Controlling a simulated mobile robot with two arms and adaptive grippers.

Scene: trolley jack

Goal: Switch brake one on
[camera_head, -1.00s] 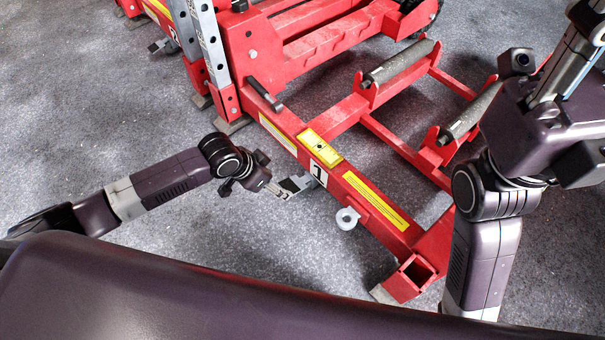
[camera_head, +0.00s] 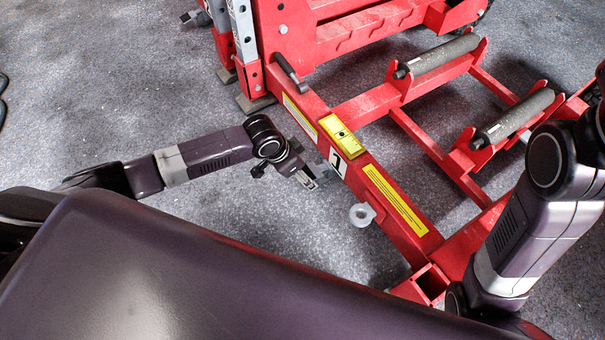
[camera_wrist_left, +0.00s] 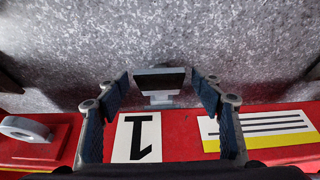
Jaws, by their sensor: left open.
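Brake one is a small grey pedal with a dark pad, on the near side of the red jack beam (camera_head: 315,110) by the label "1" (camera_head: 338,160). The brake (camera_head: 337,164) also shows in the left wrist view (camera_wrist_left: 160,84), where it lies between my fingers in the picture. My left gripper (camera_head: 312,180) is open and empty, just left of the brake. In the left wrist view the left gripper (camera_wrist_left: 163,90) has one finger on each side of the pedal. I cannot tell whether they touch it. My right gripper is out of view.
A grey ring (camera_head: 362,215) sticks out of the beam nearer to me. A dark handle (camera_head: 287,68) and grey posts (camera_head: 243,30) stand farther back. Two rollers (camera_head: 438,57) lie on the frame to the right. The grey floor (camera_head: 150,90) at left is free.

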